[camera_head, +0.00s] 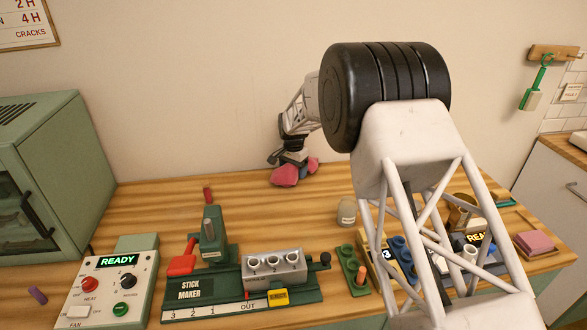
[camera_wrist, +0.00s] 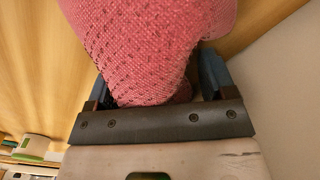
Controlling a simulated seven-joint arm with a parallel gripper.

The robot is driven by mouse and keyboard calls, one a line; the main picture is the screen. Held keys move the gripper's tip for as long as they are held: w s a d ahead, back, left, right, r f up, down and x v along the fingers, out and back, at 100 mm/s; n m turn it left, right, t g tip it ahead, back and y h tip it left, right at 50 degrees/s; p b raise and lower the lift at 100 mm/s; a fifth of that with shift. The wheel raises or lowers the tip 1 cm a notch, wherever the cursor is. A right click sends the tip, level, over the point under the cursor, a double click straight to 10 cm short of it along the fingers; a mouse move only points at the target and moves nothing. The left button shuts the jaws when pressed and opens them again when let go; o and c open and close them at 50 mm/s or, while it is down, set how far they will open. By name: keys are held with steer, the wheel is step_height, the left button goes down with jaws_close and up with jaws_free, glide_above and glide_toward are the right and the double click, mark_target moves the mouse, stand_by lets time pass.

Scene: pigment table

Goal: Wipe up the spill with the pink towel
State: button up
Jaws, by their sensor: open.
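The pink towel (camera_head: 286,176) is a crumpled bundle at the back of the wooden table, near the wall. My gripper (camera_head: 291,161) is right at it from above. In the wrist view the towel (camera_wrist: 150,45) is dark-speckled and bulges between the two blue fingers of my gripper (camera_wrist: 155,80), which stand apart. Its lower part and the fingertips are hidden by the cloth. I cannot tell whether it touches the table. No spill shows clearly; my arm covers part of the table.
A green stick maker (camera_head: 225,285) stands at front centre, with a READY control box (camera_head: 110,285) and a green cabinet (camera_head: 45,175) to its left. A small jar (camera_head: 347,213) and a pink block (camera_head: 536,242) are to the right. The back left tabletop is clear.

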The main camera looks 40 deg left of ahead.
steer(key=shift+f, duration=0.1)
steer(key=c, duration=1.3)
steer(key=shift+r, duration=0.25)
